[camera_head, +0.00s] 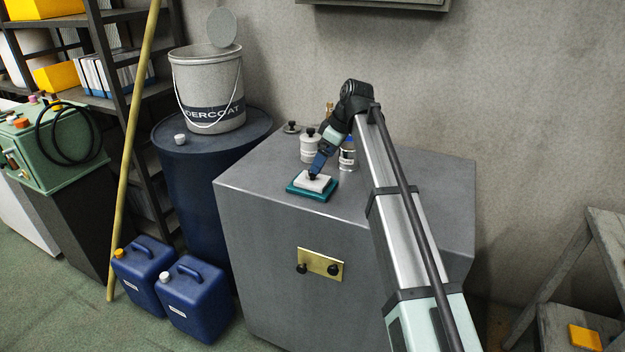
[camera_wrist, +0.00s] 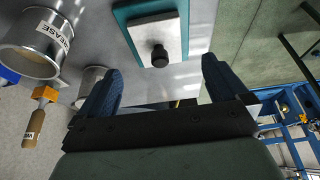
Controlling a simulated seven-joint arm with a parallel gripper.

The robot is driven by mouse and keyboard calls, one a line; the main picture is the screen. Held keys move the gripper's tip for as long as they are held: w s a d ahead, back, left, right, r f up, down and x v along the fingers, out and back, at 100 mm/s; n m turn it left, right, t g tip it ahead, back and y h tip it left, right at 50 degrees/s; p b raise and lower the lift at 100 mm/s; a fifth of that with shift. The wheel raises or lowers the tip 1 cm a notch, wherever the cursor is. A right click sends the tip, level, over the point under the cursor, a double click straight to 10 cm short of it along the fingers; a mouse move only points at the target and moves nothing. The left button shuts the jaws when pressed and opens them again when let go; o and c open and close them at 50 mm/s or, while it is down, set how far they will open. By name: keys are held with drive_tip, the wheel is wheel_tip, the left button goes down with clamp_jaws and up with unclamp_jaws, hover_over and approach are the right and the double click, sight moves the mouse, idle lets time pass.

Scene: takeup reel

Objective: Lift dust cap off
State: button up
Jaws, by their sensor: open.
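A white rectangular block with a round black knob, seemingly the dust cap (camera_head: 318,183), sits flat on a teal base (camera_head: 297,193) on top of a grey metal cabinet (camera_head: 265,178). The dust cap also shows in the wrist view (camera_wrist: 145,36), with its knob (camera_wrist: 160,56) near the middle. My gripper (camera_head: 314,172) reaches down at a tilt over the dust cap, close to the knob. In the wrist view my gripper (camera_wrist: 158,78) has its blue fingers spread wide, with the knob ahead of the gap and nothing held. Contact with the knob is not visible.
Close behind the base stand a white jar with a black knob (camera_head: 309,150) and a metal can (camera_head: 347,160). The wrist view shows a can marked GREASE (camera_wrist: 30,45) and a wooden-handled tool (camera_wrist: 37,118). The cabinet's right top is mostly clear. A bucket (camera_head: 207,85) stands on a blue drum (camera_head: 190,185).

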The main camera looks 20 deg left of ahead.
sight(314, 176)
drive_tip(key=shift+a+x, duration=0.1)
drive_tip(key=shift+x, duration=1.85)
drive_tip(key=shift+a+x, duration=0.15)
drive_tip(key=shift+x, duration=1.8)
drive_tip(key=shift+w+r, duration=0.1)
drive_tip(key=c, duration=1)
